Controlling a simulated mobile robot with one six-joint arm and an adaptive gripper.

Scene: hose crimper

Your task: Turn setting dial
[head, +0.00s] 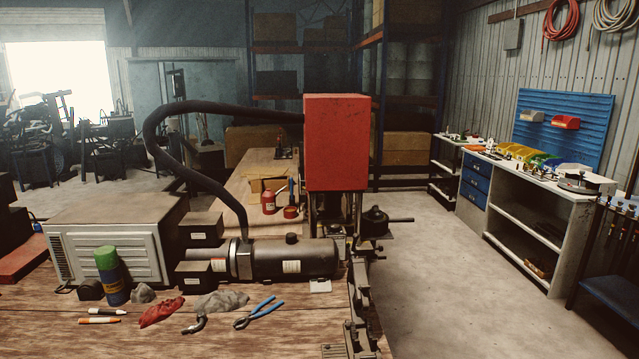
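The hose crimper appears to be the red box-shaped housing (336,142) standing upright near the middle of the head view. A thick black hose (168,128) arches from its left side down to a dark motor and pump unit (290,259) on the wooden bench. I cannot make out a setting dial; the red faces towards me look plain. My gripper cannot be made out in this view.
The near wooden bench (235,335) holds a grey vented box (105,240), a green-capped can (110,275), a red rag (161,311) and blue-handled pliers (258,313). Dark metal parts (360,310) stand at its right edge. The concrete floor (465,290) to the right is clear.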

